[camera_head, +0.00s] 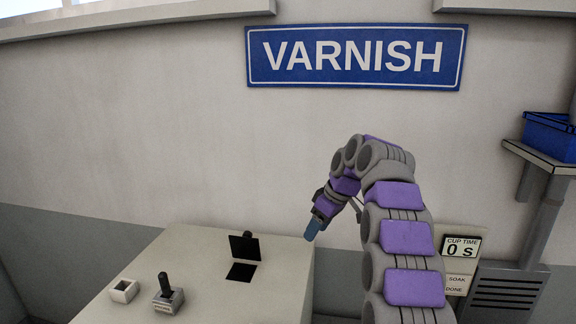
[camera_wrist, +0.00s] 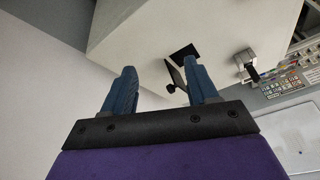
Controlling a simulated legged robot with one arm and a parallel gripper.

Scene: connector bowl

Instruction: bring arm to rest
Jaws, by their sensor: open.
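My arm, purple and grey, is raised and bent over in the head view. My gripper (camera_head: 314,228) hangs near the right edge of the pale work surface (camera_head: 200,262), with its blue fingers pointing down and left. In the wrist view my gripper (camera_wrist: 162,88) shows its two blue fingers spread apart, with nothing between them. No object is held.
The surface has a square dark opening (camera_head: 241,272) with a raised black flap (camera_head: 244,247), a lever on a metal base (camera_head: 168,296) and a small white square holder (camera_head: 124,290). A "CUP TIME" display (camera_head: 461,247) reads 0 s. A blue bin (camera_head: 549,138) sits on a shelf.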

